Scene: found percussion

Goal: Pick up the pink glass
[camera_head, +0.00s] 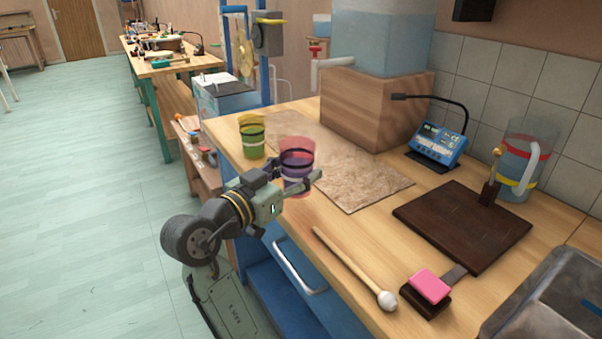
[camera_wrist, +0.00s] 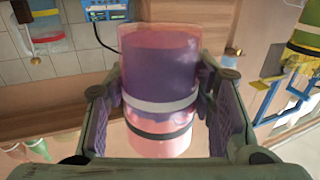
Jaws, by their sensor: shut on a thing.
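The pink glass (camera_head: 297,150) is a see-through cup with a purple lower part and dark and light bands. It stands upright near the left edge of the wooden counter in the head view. My gripper (camera_head: 297,178) is shut on its lower half, with a finger on each side. In the wrist view, which is upside down, the pink glass (camera_wrist: 160,75) fills the middle between the fingers. I cannot tell whether its base touches the counter.
A yellow-green glass (camera_head: 251,138) stands just behind and left. A stone-patterned board (camera_head: 360,180) lies to the right. A mallet (camera_head: 350,265), a pink block (camera_head: 430,286), a dark board (camera_head: 462,228) and a blue meter (camera_head: 437,143) are farther right.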

